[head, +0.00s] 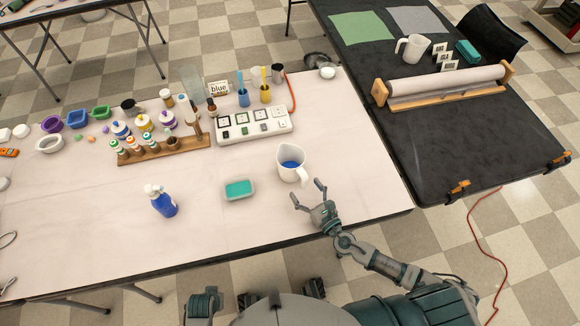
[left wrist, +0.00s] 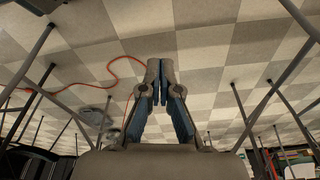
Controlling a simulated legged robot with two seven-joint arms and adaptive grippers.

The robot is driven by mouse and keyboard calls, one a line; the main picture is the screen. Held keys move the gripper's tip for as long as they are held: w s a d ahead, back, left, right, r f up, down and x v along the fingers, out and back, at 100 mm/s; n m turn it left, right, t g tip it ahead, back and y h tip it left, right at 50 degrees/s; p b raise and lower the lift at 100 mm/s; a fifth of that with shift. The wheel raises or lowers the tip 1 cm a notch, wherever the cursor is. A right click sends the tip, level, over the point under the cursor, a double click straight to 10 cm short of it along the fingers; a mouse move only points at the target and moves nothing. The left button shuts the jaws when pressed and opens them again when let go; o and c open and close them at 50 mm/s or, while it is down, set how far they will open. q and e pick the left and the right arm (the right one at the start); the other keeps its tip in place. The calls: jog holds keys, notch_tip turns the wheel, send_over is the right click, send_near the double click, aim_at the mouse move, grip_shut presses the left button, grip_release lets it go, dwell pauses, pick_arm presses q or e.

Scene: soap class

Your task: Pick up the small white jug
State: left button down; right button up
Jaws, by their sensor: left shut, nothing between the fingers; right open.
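A white jug (head: 292,175) with blue liquid inside stands upright on the pale table, near its right front part. Another white jug (head: 412,48) stands on the black table at the upper right. My right gripper (head: 306,192) is open and empty, just in front of the jug with blue liquid. Its fingers point toward that jug, and I see no hold on it. My left gripper (left wrist: 160,82) is shut and empty in the left wrist view, with the checkered floor behind it. I cannot make out its fingers in the head view.
A teal soap dish (head: 239,189) and a blue spray bottle (head: 162,201) stand left of the near jug. Behind it are a white power-strip-like box (head: 254,125) and a wooden rack (head: 160,149) with bottles. The pale table's (head: 90,240) front left is mostly clear.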

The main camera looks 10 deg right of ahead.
jog(key=x, duration=0.3)
jog(key=shift+w+d, duration=0.2)
jog(key=shift+w, duration=0.3)
jog(key=shift+w+d+f, duration=0.15)
jog(key=shift+w+d, duration=0.05)
jog(key=shift+w, duration=0.3)
jog(key=shift+s+a, duration=0.1)
jog(key=shift+a, duration=0.2)
jog(key=c, duration=0.3)
jog(key=shift+a, duration=0.3)
jog(key=c, duration=1.2)
grip_shut()
jog(key=shift+d, duration=0.5)
